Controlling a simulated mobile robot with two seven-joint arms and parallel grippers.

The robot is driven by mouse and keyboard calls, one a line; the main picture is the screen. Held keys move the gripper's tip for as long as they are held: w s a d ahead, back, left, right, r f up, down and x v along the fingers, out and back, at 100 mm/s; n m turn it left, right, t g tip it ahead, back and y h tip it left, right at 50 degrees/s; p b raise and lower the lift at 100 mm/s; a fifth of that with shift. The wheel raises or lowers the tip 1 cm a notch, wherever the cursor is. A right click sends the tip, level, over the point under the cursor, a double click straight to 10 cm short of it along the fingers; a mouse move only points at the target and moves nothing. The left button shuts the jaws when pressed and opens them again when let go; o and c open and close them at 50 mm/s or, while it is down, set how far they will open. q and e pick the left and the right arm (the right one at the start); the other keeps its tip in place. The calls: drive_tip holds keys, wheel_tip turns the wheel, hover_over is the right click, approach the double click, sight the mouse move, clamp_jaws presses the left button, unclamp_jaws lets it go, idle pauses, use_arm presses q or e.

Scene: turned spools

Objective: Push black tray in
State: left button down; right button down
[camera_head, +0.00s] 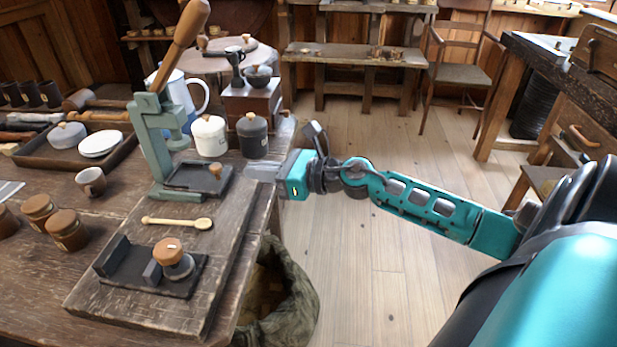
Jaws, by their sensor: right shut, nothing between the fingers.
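A black tray (192,182) with a low rim lies on the wooden board under the green lever press (155,150). A small wooden knob (215,170) stands up at its right part. My right gripper (253,172) comes in from the right, just right of the tray, with its fingers pointing left towards it. Its fingers are shut and empty. I cannot tell whether the fingertips touch the tray's edge. A second black tray-like holder (125,268) lies nearer on the same board, with a wooden-topped tamper (172,258) on it. My left gripper does not show.
A wooden spoon (178,222) lies on the board (215,255) between the two black pieces. White (209,137) and black (252,135) lidded jars stand behind the press tray, close to my gripper. A sack (280,300) stands below the table's right edge.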

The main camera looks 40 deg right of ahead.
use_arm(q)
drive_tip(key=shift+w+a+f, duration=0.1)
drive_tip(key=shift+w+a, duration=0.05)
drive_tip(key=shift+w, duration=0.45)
use_arm(e)
drive_tip(key=v, duration=0.8)
drive_tip(key=shift+w+d, duration=0.1)
drive_tip(key=shift+w, duration=0.05)
